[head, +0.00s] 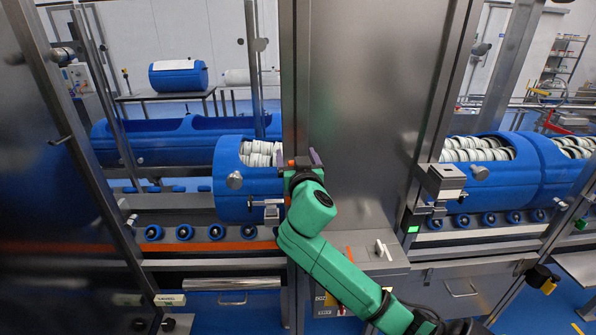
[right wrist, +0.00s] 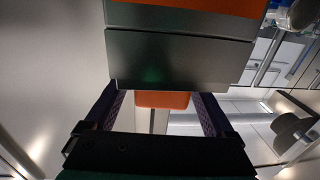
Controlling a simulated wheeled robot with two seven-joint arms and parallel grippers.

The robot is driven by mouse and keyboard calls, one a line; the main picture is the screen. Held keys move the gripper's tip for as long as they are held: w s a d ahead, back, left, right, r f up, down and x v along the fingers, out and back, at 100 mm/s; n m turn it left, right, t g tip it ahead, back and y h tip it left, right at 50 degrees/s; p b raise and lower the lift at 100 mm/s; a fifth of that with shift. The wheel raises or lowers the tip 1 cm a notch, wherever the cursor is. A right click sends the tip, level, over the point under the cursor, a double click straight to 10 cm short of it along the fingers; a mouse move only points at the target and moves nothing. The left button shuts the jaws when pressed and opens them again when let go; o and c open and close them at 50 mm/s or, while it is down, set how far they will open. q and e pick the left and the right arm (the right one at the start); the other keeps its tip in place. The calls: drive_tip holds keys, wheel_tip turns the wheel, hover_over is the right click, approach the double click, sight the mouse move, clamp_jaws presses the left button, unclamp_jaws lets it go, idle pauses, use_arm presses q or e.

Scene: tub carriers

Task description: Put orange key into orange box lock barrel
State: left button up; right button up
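My right gripper (head: 303,160) is raised in front of the steel post, at the end of the green arm. In the right wrist view its two dark fingers (right wrist: 160,108) stand apart. A small orange block (right wrist: 162,99) shows between them, with gaps on both sides. The block sits under the lower edge of a grey box (right wrist: 180,57) with an orange top face (right wrist: 195,6). Whether this block is the key or part of the lock barrel I cannot tell. In the head view a bit of orange (head: 291,163) shows beside the gripper. My left gripper is out of view.
A blue tub (head: 229,192) with white discs stands left of the post. A grey box (head: 445,178) is mounted on the right frame. A slim orange piece (head: 349,252) and a white piece (head: 383,249) are on the ledge below. Steel frames stand close to the arm.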

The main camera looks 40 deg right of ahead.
drive_tip(key=shift+a, duration=0.1)
clamp_jaws()
